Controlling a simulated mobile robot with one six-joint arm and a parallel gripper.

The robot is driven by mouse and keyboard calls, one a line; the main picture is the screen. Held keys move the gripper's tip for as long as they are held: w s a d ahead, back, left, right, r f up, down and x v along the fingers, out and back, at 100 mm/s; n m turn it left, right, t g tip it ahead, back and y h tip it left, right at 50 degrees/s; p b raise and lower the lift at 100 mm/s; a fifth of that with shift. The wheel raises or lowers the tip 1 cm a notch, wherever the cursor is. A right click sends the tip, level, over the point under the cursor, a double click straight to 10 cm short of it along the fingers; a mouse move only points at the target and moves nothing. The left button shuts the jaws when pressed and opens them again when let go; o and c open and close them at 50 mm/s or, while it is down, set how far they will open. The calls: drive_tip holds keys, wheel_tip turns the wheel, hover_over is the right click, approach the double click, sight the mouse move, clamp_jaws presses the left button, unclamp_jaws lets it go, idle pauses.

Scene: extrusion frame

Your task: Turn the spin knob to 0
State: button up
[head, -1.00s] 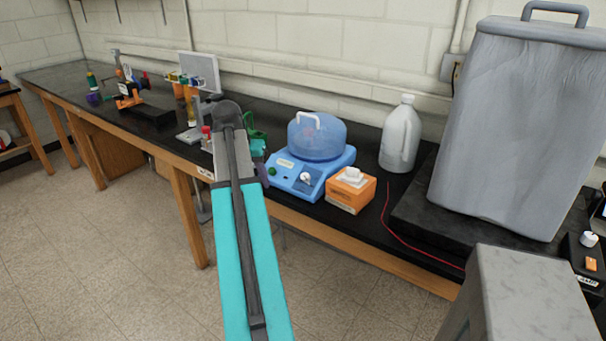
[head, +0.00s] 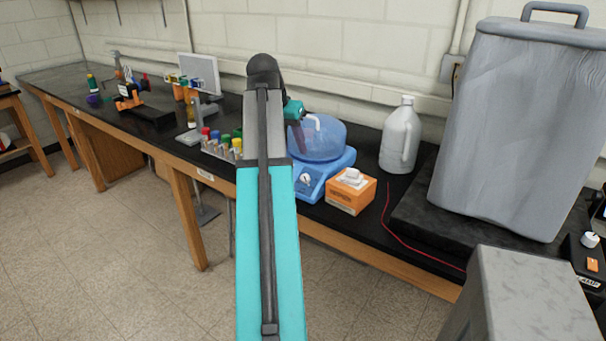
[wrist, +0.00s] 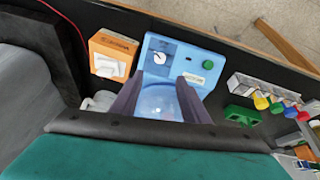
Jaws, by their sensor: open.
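The spin device is a blue box (head: 338,170) with a translucent blue domed lid (head: 325,138) on the black bench. Its white round spin knob (head: 305,179) is on the front panel, left of the orange box. In the wrist view the knob (wrist: 159,58) shows a dark pointer mark, and a green button (wrist: 208,65) sits on the same panel. My gripper (wrist: 158,80) is open and empty, its two dark fingers apart over the lid, with the knob beyond the tips. In the head view my arm hides the device's left side. The knob's scale is too small to read.
An orange box with white tissue (head: 351,192) stands right beside the device. A white jug (head: 400,137) and a large grey covered object (head: 520,125) are further right. A tube rack with coloured caps (head: 222,147) is left. A green block (wrist: 242,115) lies near the device.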

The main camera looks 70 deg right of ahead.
sight(304, 176)
drive_tip(key=shift+p+x, duration=1.15)
drive_tip(key=shift+x, duration=5.65)
drive_tip(key=c, duration=0.9)
drive_tip(key=shift+s+a+f, duration=0.1)
drive_tip(key=shift+s+a, duration=0.05)
drive_tip(key=shift+a, duration=0.1)
clamp_jaws()
drive_tip(key=shift+d, duration=0.15)
